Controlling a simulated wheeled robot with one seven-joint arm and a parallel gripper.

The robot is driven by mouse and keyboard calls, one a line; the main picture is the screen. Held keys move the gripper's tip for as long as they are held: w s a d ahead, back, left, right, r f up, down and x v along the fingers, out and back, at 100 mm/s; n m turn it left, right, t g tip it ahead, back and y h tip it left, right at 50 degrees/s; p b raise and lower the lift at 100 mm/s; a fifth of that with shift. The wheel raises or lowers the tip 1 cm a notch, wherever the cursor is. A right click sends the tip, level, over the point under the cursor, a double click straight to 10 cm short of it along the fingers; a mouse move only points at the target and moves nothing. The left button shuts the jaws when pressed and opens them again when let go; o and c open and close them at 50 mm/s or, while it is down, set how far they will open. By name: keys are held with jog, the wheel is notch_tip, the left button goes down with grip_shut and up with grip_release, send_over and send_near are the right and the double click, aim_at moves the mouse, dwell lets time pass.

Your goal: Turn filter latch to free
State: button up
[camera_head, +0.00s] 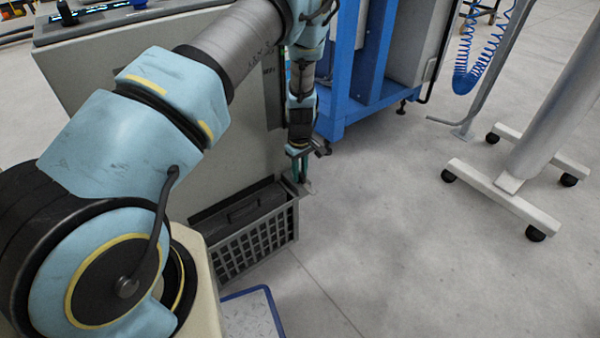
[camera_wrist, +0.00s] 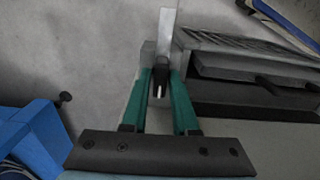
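My gripper (camera_wrist: 161,78) has two green fingers, pointing down at the front end of the filter housing in the head view (camera_head: 300,170). In the wrist view the fingers stand on both sides of a small dark part (camera_wrist: 160,80), which looks like the handle of the filter latch. A pale flat bar (camera_wrist: 167,28) extends beyond it, away from the gripper. The dark part nearly fills the gap between the fingertips. I cannot tell whether the fingers press on it. In the head view the latch is small and partly hidden by the fingers.
A grey slotted basket-like housing (camera_head: 258,240) with a dark filter block (camera_head: 245,210) sits against the grey machine cabinet (camera_head: 230,150). A blue frame (camera_head: 345,95) stands close behind my gripper. A blue-edged tray (camera_head: 250,312) lies in front. The floor to the right is clear up to a wheeled stand (camera_head: 510,205).

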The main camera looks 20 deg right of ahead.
aim_at(300, 173)
jog(key=o, duration=0.3)
notch_tip(300, 173, up, 11)
jog(key=shift+f+p, duration=0.15)
jog(key=shift+p, duration=0.3)
jog(key=shift+s, duration=0.1)
dwell(0.4)
